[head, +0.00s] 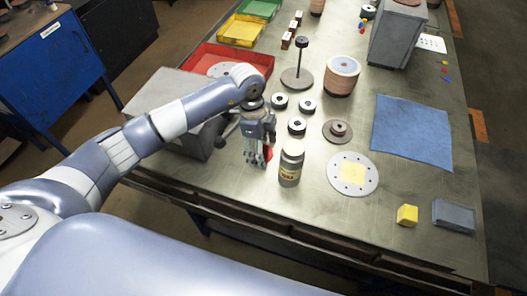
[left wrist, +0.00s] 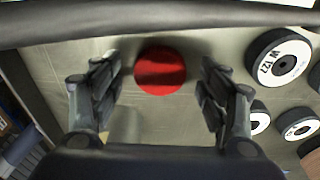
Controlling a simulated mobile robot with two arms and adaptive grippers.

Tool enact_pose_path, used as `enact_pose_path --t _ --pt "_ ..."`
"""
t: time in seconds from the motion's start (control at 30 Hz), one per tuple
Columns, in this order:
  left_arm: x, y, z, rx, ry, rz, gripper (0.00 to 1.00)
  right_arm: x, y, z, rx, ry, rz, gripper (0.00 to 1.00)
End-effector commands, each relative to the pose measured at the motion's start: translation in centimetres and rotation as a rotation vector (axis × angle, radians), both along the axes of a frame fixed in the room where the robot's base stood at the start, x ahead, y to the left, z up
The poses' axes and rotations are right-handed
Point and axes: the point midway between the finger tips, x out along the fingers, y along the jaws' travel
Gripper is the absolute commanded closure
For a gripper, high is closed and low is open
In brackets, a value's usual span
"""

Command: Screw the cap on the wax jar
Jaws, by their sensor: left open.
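The wax jar (head: 290,168) stands upright on the workbench, a dark jar with a pale label and a greyish-brown top. A round red cap (left wrist: 160,70) lies below my left gripper in the left wrist view, between the two fingers. In the head view only a little red shows at the fingers. My left gripper (head: 257,160) points down just left of the jar; it also shows in the left wrist view (left wrist: 160,84), open, with a finger on each side of the cap and a gap to each. Whether the fingertips reach the cap's height is unclear. My right gripper is not in view.
Black-and-white discs (head: 297,126) and a spindle stand (head: 298,77) are behind the jar. A drilled round plate (head: 352,173) lies right of it. A grey box (head: 203,137) and red tray (head: 258,58) are left and behind. A blue cloth (head: 412,132) lies right.

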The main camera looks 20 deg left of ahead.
Motion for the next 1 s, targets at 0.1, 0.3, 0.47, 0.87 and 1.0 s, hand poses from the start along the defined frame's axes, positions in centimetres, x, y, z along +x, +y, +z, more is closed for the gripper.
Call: enact_pose_path --t 0.1,0.3,0.47,0.87,1.0 --pt "0.0 0.0 0.0 0.0 0.0 0.0 0.47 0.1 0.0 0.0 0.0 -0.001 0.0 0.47" --pt "0.0 0.0 0.0 0.0 0.0 0.0 0.64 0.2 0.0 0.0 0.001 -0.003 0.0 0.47" --pt "0.0 0.0 0.1 0.0 0.0 0.0 0.64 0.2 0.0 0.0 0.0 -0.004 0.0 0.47" --pt "0.1 0.0 2.1 0.0 -0.005 0.0 0.64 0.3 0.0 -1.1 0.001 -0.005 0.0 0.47" --pt "-1.0 0.0 3.4 0.001 0.001 -0.003 0.64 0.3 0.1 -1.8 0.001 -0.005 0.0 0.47"
